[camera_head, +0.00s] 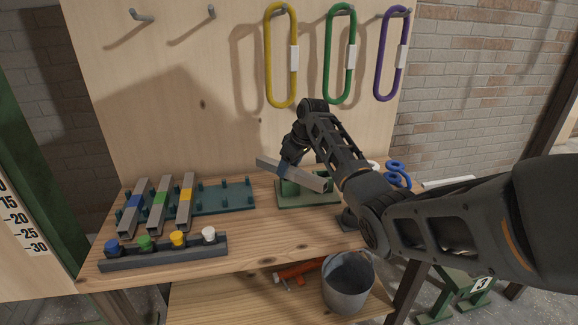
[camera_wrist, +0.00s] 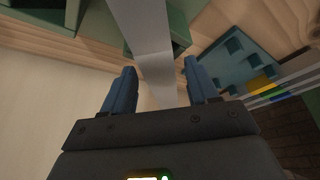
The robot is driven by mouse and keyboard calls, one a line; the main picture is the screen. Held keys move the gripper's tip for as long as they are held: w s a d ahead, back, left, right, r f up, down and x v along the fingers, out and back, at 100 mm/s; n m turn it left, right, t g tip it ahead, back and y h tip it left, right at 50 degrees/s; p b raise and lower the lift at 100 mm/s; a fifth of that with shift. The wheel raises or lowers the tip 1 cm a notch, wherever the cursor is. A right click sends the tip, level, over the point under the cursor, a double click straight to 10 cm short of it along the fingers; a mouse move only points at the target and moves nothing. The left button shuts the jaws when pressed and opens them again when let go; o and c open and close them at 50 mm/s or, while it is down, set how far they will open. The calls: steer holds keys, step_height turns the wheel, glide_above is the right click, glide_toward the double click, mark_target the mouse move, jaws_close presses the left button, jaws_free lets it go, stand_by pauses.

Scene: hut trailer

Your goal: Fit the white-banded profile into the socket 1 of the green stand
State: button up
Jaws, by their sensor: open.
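The white-banded profile (camera_head: 308,178) is a grey bar lying at a slant across the top of the green stand (camera_head: 322,200), with its left end sticking out past my gripper. In the wrist view the profile (camera_wrist: 138,22) runs between my open fingers, with a gap on each side; a paler band (camera_wrist: 155,66) crosses it. My gripper (camera_head: 284,168) reaches down around the profile from above, and the fingers (camera_wrist: 160,68) show in the wrist view. The green stand (camera_wrist: 100,22) shows on both sides of the profile there. I cannot tell which socket it is at or how deep it sits.
A teal pegged rack (camera_head: 235,197) at left holds blue-, green- and yellow-banded profiles. In front, a dark bar (camera_head: 165,254) carries blue, green, yellow and white caps. Coloured loops (camera_head: 281,60) hang above. Blue rings (camera_head: 396,170) lie right, behind my arm. A bucket (camera_head: 348,283) stands below.

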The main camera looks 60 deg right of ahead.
steer(key=shift+r, duration=0.3)
steer(key=v, duration=1.2)
steer(key=shift+r, duration=0.3)
